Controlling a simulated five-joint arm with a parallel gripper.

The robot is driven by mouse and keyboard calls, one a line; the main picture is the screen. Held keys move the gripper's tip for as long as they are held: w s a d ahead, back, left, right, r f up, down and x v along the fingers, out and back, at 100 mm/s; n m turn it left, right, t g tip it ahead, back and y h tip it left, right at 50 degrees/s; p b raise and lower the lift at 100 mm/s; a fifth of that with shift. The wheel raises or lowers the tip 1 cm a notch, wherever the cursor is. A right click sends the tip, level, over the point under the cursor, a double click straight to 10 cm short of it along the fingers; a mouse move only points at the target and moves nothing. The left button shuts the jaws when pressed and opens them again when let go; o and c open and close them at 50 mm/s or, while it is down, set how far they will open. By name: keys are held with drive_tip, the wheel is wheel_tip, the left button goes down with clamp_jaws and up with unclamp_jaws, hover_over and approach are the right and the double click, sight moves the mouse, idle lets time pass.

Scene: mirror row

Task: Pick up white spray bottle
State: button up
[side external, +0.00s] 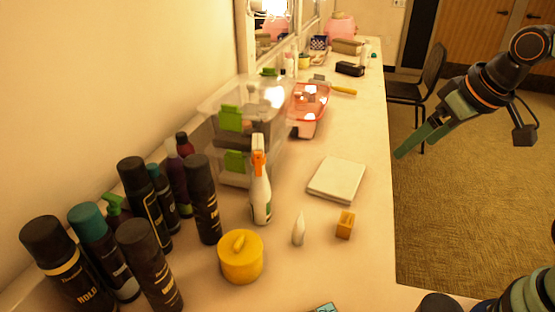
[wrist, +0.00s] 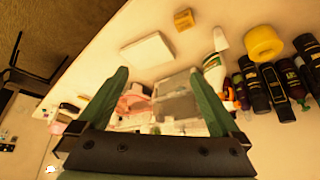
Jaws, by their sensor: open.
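The white spray bottle (side external: 260,190) with an orange nozzle stands upright on the counter, in front of a clear plastic bin. My gripper (side external: 400,155) is in the air past the counter's right edge, well to the right of the bottle. In the wrist view my gripper (wrist: 162,82) has its two green fingers wide apart, with nothing held between them.
Dark bottles (side external: 202,198) crowd the left of the spray bottle. A yellow round jar (side external: 240,257), a white cone (side external: 298,229), a small yellow box (side external: 345,224) and a white square pad (side external: 338,179) lie around its front and right. The clear bin (side external: 232,165) stands close behind it.

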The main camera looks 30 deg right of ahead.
drive_tip(key=w+a+f+n+t+y, duration=0.1)
drive_tip(key=w+a+f+n+t, duration=0.2)
drive_tip(key=w, duration=0.4)
drive_tip(key=w+a+f+n+t+y, duration=0.1)
drive_tip(key=w+a+f+t, duration=0.2)
drive_tip(key=w+a+f, duration=0.3)
drive_tip(key=a+f+n+t+y, duration=0.2)
drive_tip(key=a, duration=0.2)
drive_tip(key=n+t+y, duration=0.2)
drive_tip(key=t+y, duration=0.1)
hover_over(266, 193)
drive_tip(key=shift+r, duration=0.1)
